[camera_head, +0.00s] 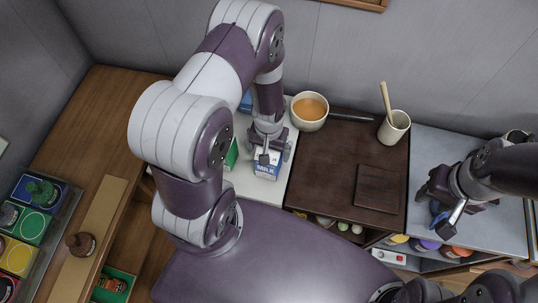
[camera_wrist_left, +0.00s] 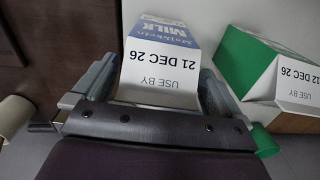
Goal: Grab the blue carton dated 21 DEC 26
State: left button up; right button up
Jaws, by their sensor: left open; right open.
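The blue-and-white milk carton (camera_head: 266,171) stands on the white surface under my left gripper (camera_head: 271,153). In the left wrist view this blue carton (camera_wrist_left: 165,60) shows an upside-down label reading USE BY 21 DEC 26. My left gripper (camera_wrist_left: 158,82) is open, with one finger on each side of the carton's labelled top; I cannot tell whether they touch it. A green carton (camera_wrist_left: 262,62) dated 12 DEC 26 stands to the right there, and shows partly behind my arm in the head view (camera_head: 231,154). My right gripper (camera_head: 441,213) is open over the grey counter at the right.
A blue item (camera_head: 246,103) shows partly behind my left arm. A pan (camera_head: 309,110) with orange contents and a cup (camera_head: 394,127) holding a wooden handle stand at the back. The dark board (camera_head: 335,160) between the arms is mostly clear. A wooden counter (camera_head: 110,100) lies left.

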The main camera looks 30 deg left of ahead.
pick_arm(q)
jog(key=shift+s+d+f, duration=0.2)
jog(key=shift+w+a, duration=0.1)
jog(key=c, duration=1)
grip_shut()
